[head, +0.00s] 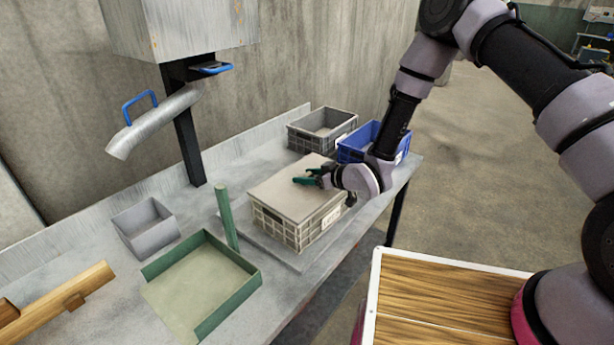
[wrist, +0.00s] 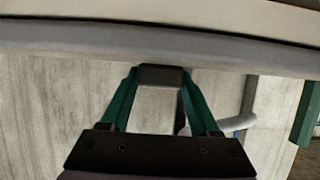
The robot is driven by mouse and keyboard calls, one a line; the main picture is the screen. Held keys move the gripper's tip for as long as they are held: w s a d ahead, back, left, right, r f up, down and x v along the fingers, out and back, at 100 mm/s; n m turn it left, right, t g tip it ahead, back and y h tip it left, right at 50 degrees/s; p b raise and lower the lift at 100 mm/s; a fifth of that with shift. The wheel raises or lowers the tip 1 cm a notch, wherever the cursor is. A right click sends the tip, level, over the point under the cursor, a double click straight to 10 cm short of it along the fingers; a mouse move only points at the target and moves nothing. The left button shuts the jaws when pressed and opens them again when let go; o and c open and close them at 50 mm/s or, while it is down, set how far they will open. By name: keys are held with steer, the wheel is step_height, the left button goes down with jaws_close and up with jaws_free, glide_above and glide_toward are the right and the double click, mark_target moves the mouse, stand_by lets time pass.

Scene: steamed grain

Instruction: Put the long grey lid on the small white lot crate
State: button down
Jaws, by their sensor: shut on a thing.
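The small white lot crate (head: 275,226) stands on a low plate on the bench, with a pale label on its right side. The long grey lid (head: 290,190) lies flat across its top and covers the opening. I cannot tell whether it is fully seated. My gripper (head: 305,178) is at the lid's upper right part, its green fingers low over the top. In the wrist view my gripper (wrist: 162,76) has its fingers closed together at a dark piece, just against the grey band of the lid (wrist: 160,36). The exact grip on the lid is partly hidden.
A dark grey crate (head: 308,138) and a blue crate (head: 352,152) stand behind. A green post (head: 227,220), a green-walled tray (head: 225,298), a grey bin (head: 148,235) and a wooden piece (head: 70,298) occupy the left. A metal spout (head: 155,122) hangs above the bench.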

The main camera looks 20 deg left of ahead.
steer(key=shift+c, duration=0.2)
jaws_free()
steer(key=shift+d, duration=0.1)
